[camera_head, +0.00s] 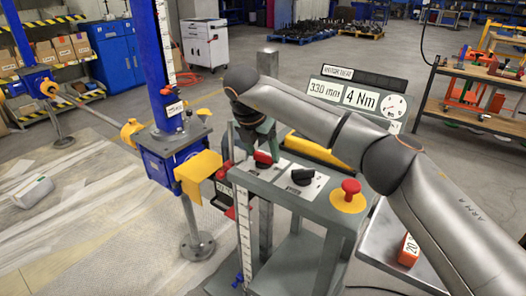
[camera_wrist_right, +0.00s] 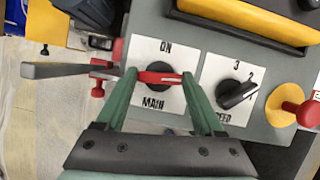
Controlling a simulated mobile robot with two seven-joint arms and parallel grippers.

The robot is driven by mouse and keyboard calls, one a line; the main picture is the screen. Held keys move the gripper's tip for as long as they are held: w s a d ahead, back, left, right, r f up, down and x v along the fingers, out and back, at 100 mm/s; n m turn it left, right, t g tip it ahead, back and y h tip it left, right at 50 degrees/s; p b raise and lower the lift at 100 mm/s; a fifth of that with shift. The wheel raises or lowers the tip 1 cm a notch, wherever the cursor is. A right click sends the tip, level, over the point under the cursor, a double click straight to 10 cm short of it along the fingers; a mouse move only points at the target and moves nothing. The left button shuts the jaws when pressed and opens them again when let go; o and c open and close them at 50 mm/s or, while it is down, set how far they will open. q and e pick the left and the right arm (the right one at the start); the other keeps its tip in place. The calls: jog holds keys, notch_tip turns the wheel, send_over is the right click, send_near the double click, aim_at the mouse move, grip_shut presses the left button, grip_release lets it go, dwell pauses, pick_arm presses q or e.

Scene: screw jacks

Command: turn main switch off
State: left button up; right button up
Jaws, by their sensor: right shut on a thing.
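The main switch (camera_head: 263,160) is a red handle on a dark round base, set in a white plate on the grey control stand. In the right wrist view the handle (camera_wrist_right: 160,77) lies crosswise, with "ON" printed above it and "MAIN" below. My right gripper (camera_head: 259,146) reaches down over the switch from above. In the wrist view its two green fingers stand at either end of the red handle, shut on it. The fingers hide part of the white plate. My left gripper is not in view.
A black speed knob (camera_wrist_right: 237,93) sits right of the switch, then a red mushroom button (camera_head: 350,190) on a yellow disc. A yellow block (camera_head: 318,152) and readout panel (camera_head: 356,96) stand behind. The blue jack (camera_head: 178,160) with yellow guard is to the left.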

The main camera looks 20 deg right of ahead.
jog(key=shift+r+m+g, duration=0.1)
jog(key=shift+m+g, duration=0.2)
jog(key=shift+m, duration=0.4)
jog(key=o, duration=1.4)
jog(key=v, duration=1.2)
jog(key=shift+a+r, duration=0.1)
jog(key=shift+a, duration=0.15)
